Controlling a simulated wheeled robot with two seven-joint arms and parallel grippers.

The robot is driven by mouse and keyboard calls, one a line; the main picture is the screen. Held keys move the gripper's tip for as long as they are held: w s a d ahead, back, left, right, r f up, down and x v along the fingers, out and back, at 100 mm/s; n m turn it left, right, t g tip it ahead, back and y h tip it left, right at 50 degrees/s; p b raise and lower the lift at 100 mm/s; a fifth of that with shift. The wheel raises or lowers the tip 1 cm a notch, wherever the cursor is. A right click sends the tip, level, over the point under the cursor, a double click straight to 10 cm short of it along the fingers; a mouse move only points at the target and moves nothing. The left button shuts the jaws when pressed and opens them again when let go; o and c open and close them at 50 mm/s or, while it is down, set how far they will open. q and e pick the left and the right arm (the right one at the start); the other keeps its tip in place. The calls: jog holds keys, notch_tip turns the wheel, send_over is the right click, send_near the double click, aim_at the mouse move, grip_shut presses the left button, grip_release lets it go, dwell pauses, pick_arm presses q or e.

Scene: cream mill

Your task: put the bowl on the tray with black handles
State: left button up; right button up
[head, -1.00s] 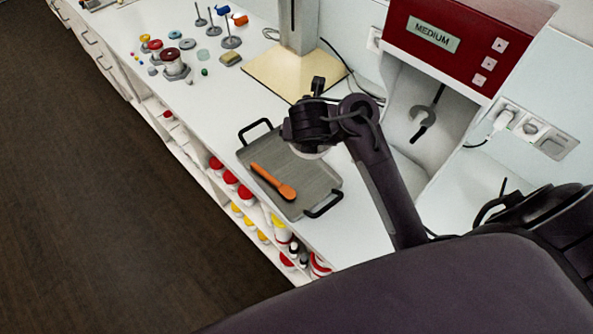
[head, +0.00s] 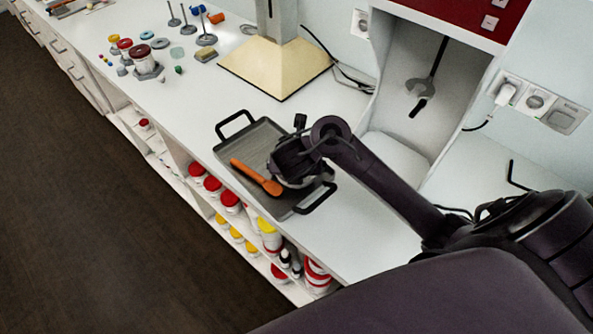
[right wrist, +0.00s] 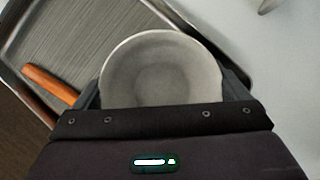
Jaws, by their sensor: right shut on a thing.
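The grey tray with black handles (head: 262,134) lies on the white counter in the head view. An orange spatula-like tool (head: 256,177) lies on it. My right gripper (head: 296,172) is over the tray's right part, near its front handle. In the right wrist view a pale grey bowl (right wrist: 162,66) sits between the gripper's fingers, and the gripper is shut on it. The bowl is mostly hidden by the gripper in the head view. I cannot tell whether it touches the tray. The tray (right wrist: 75,30) and orange tool (right wrist: 48,84) also show in the wrist view. My left gripper is not in view.
A red-topped machine (head: 470,12) with a white recess stands right of the tray. A cream-coloured base with a post (head: 275,65) is behind it. Small jars and weights (head: 145,62) stand further left. Shelves with red- and yellow-lidded jars are below the counter edge.

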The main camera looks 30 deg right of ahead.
jog(key=shift+r, duration=0.1)
jog(key=shift+f, duration=0.2)
jog(key=o, duration=0.7)
jog(key=shift+r, duration=0.25)
jog(key=p+v, duration=0.7)
jog(key=v, duration=0.3)
jog(key=shift+s+a+r, duration=0.1)
jog(key=shift+a+r, duration=0.05)
jog(key=shift+r, duration=0.15)
jog(key=shift+s+a+r+p, duration=0.2)
jog(key=shift+s+r+p, duration=0.15)
jog(key=shift+r+p, duration=0.2)
